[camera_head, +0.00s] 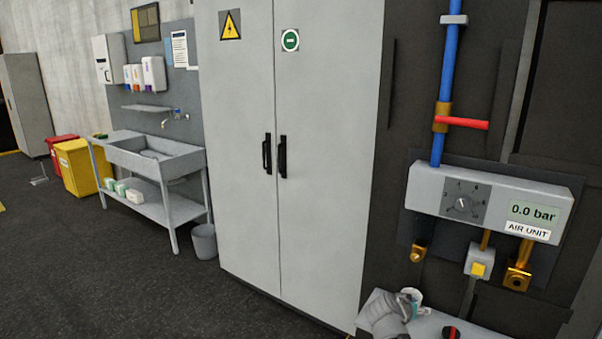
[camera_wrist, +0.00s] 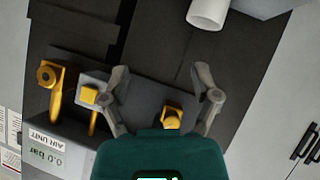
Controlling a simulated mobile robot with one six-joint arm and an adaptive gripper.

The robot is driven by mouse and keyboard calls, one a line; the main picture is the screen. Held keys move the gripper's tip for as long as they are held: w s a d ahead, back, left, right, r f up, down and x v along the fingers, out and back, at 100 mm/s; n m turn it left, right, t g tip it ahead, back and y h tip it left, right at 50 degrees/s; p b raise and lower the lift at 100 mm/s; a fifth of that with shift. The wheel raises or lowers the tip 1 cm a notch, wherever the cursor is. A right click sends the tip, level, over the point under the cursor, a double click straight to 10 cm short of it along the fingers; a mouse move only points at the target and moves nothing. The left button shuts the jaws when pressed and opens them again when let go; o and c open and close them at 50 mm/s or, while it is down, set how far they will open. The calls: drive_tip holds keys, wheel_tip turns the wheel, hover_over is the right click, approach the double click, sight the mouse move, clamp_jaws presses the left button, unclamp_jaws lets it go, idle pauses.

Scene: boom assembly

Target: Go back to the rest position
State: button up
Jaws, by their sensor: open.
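My gripper (camera_wrist: 160,72) is open in the wrist view. Its two grey fingers are spread apart with nothing between the tips. The lower part of the air unit shows beyond it, with a yellow button (camera_wrist: 90,95) left of the fingers and a brass fitting (camera_wrist: 170,118) seen between them. I cannot tell any contact. In the head view, the air unit (camera_head: 400,200) hangs on the dark wall at right, its display (camera_head: 533,213) reading 0.0 bar. Grey parts, probably my arm, show at the bottom edge; the gripper is not clear there.
A tall grey cabinet (camera_head: 235,170) with shut doors stands left of the air unit. A blue pipe (camera_head: 447,75) with a red lever (camera_head: 462,123) runs above the unit. A sink table (camera_head: 180,155), grey bin (camera_head: 203,242) and yellow bin (camera_head: 80,168) stand farther left. The floor before them is clear.

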drive_tip(key=s+a+f+n+g+y+p, duration=0.1)
drive_tip(key=s+a+f+n+g+y, duration=0.1)
drive_tip(key=a, duration=0.5)
drive_tip(key=s+a+f+n+g+y, duration=0.3)
drive_tip(key=s+a+f+g+y, duration=0.1)
drive_tip(key=s+a+g+y, duration=0.1)
drive_tip(key=s+a+y, duration=0.1)
drive_tip(key=s+a, duration=0.1)
drive_tip(key=s, duration=0.1)
drive_tip(key=shift+s+f+y+p, duration=0.15)
drive_tip(key=shift+f+y+p, duration=0.15)
drive_tip(key=shift+y+p, duration=0.1)
